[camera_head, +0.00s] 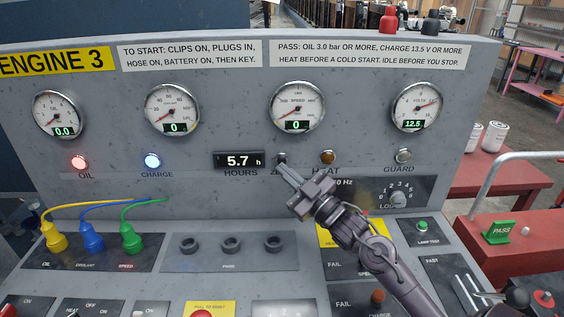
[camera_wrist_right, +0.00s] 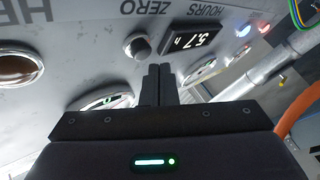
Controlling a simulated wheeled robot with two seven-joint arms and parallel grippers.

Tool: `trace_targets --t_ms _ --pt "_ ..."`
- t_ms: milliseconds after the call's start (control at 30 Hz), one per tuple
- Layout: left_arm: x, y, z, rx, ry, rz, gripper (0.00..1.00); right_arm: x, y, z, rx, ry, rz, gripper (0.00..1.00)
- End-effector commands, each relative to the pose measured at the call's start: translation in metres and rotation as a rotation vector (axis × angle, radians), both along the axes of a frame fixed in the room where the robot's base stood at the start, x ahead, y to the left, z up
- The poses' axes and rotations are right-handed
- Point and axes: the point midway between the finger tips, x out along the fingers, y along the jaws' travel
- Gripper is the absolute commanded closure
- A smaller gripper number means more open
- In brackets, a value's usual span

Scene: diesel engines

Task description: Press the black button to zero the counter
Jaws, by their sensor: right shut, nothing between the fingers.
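The hours counter (camera_head: 238,160) on the grey panel reads 5.7 h; it also shows upside down in the right wrist view (camera_wrist_right: 190,41). The round black button (camera_head: 281,157) sits right of the counter by the ZERO label, which is partly covered by my gripper in the head view. The button (camera_wrist_right: 138,46) is clear in the wrist view. My right gripper (camera_head: 287,169) is shut and empty, its fingertips (camera_wrist_right: 159,69) close to the button. In the wrist view the tips appear slightly to one side of it; I cannot tell whether they touch. My left gripper is out of view.
Gauges (camera_head: 297,107) line the panel above. Below are yellow, blue and green plugs (camera_head: 92,238), empty sockets (camera_head: 232,244) and a selector knob (camera_head: 398,199) near my right arm.

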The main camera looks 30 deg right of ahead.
Motion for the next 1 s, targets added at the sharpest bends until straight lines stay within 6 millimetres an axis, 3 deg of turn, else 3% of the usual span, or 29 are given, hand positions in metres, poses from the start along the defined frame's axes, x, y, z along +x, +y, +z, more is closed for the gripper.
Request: trace_targets --t_ms 1000 --pt "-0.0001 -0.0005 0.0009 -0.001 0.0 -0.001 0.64 0.0073 -0.0043 0.0004 0.0 -0.001 0.0 1.0"
